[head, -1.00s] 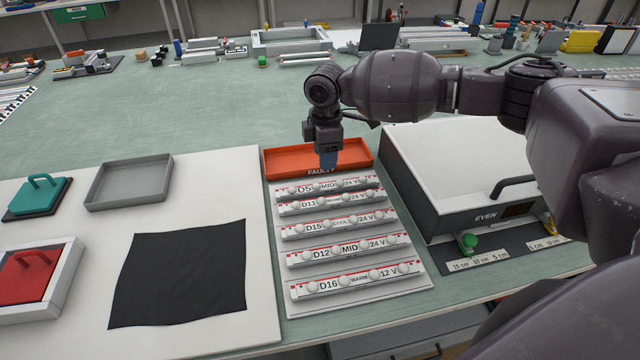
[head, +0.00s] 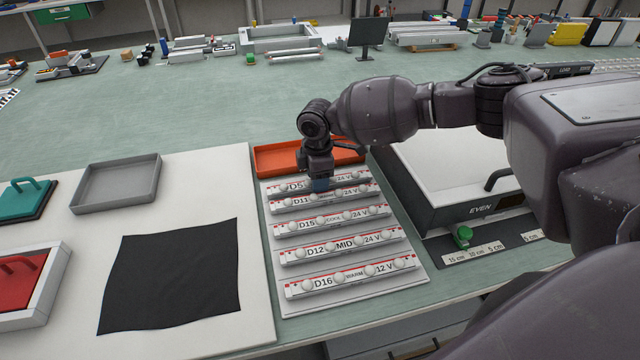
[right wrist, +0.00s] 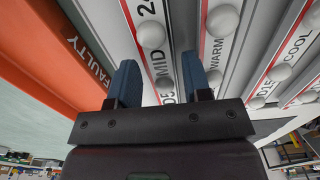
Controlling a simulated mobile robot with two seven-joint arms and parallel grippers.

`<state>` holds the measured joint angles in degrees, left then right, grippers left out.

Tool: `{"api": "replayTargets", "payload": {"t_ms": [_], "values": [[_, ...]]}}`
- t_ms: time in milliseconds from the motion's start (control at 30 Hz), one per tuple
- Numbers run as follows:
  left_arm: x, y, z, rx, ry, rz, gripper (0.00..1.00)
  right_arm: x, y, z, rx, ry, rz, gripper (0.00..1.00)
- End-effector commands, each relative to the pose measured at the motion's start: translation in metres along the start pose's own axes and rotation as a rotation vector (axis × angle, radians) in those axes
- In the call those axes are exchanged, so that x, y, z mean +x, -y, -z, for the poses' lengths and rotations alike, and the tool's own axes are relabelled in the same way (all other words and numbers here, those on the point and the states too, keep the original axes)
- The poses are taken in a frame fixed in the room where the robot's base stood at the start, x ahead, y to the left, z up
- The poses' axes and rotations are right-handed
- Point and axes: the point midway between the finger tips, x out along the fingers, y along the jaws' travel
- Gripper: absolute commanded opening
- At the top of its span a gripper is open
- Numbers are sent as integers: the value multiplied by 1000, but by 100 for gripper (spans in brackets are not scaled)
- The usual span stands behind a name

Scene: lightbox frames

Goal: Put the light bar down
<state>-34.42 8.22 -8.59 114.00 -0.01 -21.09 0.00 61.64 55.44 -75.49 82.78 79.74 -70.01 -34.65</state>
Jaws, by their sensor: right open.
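The light bar marked D5 MID 24 V (head: 349,178) lies in the back row of the white rack (head: 352,293), just in front of the orange FAULTY tray (head: 279,160). My right gripper (head: 320,185) is open over the middle of this bar and hides part of its label. In the right wrist view, its two blue fingers (right wrist: 160,78) stand apart, one to each side of the D5 bar (right wrist: 158,50). I cannot tell whether they touch it. The bars D11 (head: 350,195), D15 (head: 355,216), D12 (head: 365,241) and D16 (head: 352,278) lie in front.
Left are a black cloth (head: 170,275), an empty grey tray (head: 115,184), a teal-handled block (head: 25,198) and a red one (head: 20,283).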

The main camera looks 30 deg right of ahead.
Motion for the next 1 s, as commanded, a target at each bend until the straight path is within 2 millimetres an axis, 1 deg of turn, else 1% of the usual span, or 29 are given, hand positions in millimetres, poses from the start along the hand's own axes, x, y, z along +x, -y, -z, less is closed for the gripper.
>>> {"api": "replayTargets", "payload": {"t_ms": [33,100,333,367,600,867,1000], "values": [[1,0,-1,0,0,0,42,5,0,0,-1,-1,1,45],[2,0,0,0,-1,-1,42,9,0,1,-1,-1,0,45],[2,0,1,1,-3,-1,42,10,0,0,-1,-1,0,45],[2,0,1,1,-3,-1,42,10,0,0,-1,-1,0,43],[2,0,0,0,-2,-1,42,9,0,0,0,-1,0,6],[-1,0,-3,-1,6,1,42,8,0,0,0,-1,-1,5],[-2,0,-2,-2,6,1,42,-3,-1,0,1,-2,-3,5]]}}
